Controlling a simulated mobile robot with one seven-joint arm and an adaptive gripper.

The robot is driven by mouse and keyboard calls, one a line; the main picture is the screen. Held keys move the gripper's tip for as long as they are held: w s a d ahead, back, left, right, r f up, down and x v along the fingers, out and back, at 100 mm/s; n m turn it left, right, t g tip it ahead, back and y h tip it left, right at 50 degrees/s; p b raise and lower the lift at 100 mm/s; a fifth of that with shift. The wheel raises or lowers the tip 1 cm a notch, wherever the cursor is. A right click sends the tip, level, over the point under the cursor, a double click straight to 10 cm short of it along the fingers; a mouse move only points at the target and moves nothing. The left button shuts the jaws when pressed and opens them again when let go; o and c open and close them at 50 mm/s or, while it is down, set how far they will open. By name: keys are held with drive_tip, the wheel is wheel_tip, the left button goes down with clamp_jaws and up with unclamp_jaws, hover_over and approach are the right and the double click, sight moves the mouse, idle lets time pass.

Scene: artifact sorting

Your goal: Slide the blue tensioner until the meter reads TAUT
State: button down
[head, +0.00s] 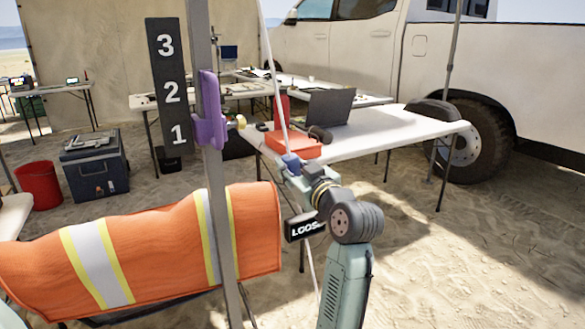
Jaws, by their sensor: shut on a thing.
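The blue tensioner (290,160) is a small block on the pale slanting rope (271,60). My gripper (294,169) is shut on it, and my gripper and wrist hide part of it. The black meter (303,227) hangs lower on the line, just left of my arm. Its white letters read "LOOS", with the end of the word hidden behind my arm.
A grey pole (205,60) with a purple slider (209,112) stands left of the rope, by a black board (166,85) numbered 1 to 3. An orange vest (150,250) hangs at lower left. A white table (400,128) stands behind my gripper. Open sand lies at right.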

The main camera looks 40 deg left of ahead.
sight(291, 155)
idle(0.3)
drive_tip(key=r+p, duration=0.2)
drive_tip(key=r, duration=0.1)
drive_tip(key=shift+s, duration=0.2)
drive_tip(key=shift+s+a+f, duration=0.1)
drive_tip(key=c, duration=1.2)
unclamp_jaws()
drive_tip(key=shift+c, duration=0.2)
drive_tip(key=v, duration=1.2)
